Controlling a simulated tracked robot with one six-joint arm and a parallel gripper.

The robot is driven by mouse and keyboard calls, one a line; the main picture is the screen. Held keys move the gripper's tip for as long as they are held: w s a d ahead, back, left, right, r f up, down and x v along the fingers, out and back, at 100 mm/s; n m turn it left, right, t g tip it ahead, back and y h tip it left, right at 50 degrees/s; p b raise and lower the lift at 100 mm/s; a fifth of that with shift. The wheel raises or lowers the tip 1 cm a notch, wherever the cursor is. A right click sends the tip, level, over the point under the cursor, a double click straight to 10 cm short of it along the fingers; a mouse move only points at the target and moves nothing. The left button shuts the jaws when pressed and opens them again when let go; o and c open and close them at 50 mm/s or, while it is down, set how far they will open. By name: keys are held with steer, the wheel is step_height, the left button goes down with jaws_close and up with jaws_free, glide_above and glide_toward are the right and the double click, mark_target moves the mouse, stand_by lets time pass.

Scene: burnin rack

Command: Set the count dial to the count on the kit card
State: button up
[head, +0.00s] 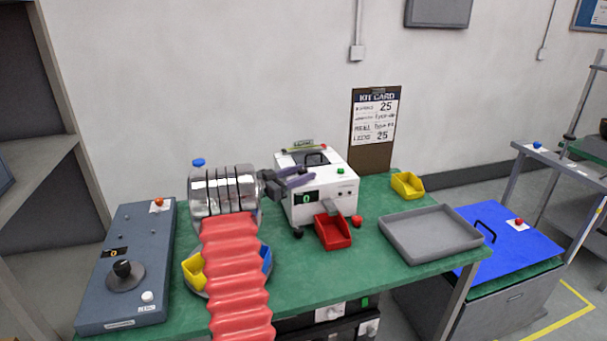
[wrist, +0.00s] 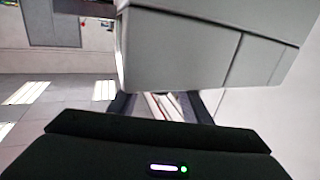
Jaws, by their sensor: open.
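The kit card (head: 375,120) hangs upright on a brown board on the wall behind the bench. Its top line reads 25, and 25 shows again at the bottom. A black dial knob (head: 123,269) on a round grey plate sits on the blue-grey panel (head: 140,230) at the left. A small display (head: 115,252) above it is too small to read surely. My gripper (head: 297,177) is open and empty, beside the upper left of the white machine (head: 325,190), well right of the knob. In the wrist view my fingers (wrist: 160,106) lie below a large pale box.
The white machine shows a green 0 and has a red bin (head: 333,232) in front. A grey tray (head: 430,233) and a yellow bin (head: 407,184) are at the right. A round tray with bins is partly hidden behind my red arm sleeve. Green bench top is bare around the grey tray.

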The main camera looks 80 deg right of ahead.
steer(key=shift+s+d, duration=0.4)
steer(key=c, duration=1)
